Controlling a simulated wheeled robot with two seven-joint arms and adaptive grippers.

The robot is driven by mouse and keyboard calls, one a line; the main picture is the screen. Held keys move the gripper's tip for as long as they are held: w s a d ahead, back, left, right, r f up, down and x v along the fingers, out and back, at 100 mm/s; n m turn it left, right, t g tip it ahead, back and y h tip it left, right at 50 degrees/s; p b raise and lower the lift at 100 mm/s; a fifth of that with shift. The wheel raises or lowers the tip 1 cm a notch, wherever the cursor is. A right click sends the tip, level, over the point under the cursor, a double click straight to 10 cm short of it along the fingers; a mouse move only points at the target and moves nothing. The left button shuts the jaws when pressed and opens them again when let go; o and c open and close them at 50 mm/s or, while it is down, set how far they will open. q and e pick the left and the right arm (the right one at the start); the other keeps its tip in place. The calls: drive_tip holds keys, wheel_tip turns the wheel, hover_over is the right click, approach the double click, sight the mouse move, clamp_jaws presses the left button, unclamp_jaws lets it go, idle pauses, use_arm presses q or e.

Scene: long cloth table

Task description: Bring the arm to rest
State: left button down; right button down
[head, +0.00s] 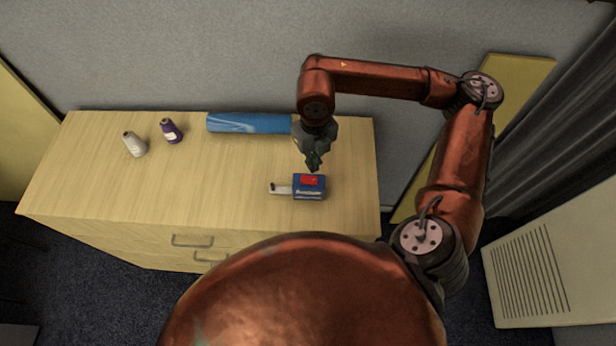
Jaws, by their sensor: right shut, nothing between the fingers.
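My right gripper (314,162) is shut and empty. It points down over the wooden dresser top, just behind a small blue box with a red patch (309,187). I cannot tell how high above the surface its fingertips are. My right arm (462,160) comes in from the right, bent at the elbow and reaching left across the back of the dresser. My left gripper is not in view.
The dresser (90,190) also bears a grey-white bottle (135,145), a purple bottle (171,131) and a blue roll (250,123) along the back. The left front of its top is clear. A grey wall (200,50) stands behind. A slatted cream panel (545,275) stands at right.

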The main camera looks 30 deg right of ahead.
drive_tip(key=shift+r, duration=0.4)
